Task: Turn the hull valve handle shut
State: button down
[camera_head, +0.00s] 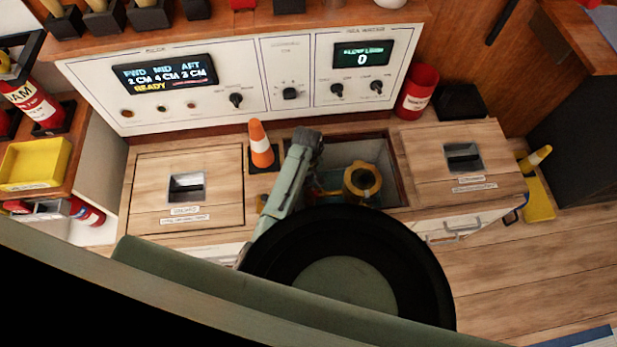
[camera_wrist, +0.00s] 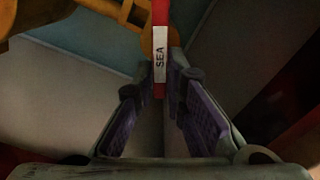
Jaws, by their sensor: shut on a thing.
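In the wrist view the red valve handle (camera_wrist: 160,14) is a narrow bar with a white label (camera_wrist: 159,50) reading "SEA". My gripper (camera_wrist: 164,74) is shut on the end of this handle, with its purple-padded fingers on either side of the bar. An orange-yellow fitting (camera_wrist: 125,12) shows beside the handle. In the head view my arm reaches into the open floor bay (camera_head: 357,152), where a yellow round fitting with a dark centre (camera_head: 362,182) shows. The handle and my fingertips cannot be made out there.
An orange cone (camera_head: 260,145) stands at the bay's left edge. Wooden hatch covers (camera_head: 215,160) (camera_head: 430,150) flank the bay. A white panel (camera_head: 240,75) with displays and knobs stands behind. A red bin (camera_head: 416,92) is behind the right cover.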

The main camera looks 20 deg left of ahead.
jog(key=n, duration=0.4)
jog(key=shift+s+a+n, duration=0.25)
jog(key=shift+s+n, duration=0.05)
jog(key=shift+s, duration=0.05)
jog(key=n, duration=0.2)
jog(key=shift+s+n, duration=0.2)
jog(key=shift+n, duration=0.2)
jog(key=n, duration=0.5)
jog(key=shift+s, duration=0.4)
jog(key=shift+n, duration=0.4)
jog(key=c, duration=1.6)
grip_release()
jog(key=shift+c, duration=0.2)
jog(key=shift+r, duration=0.1)
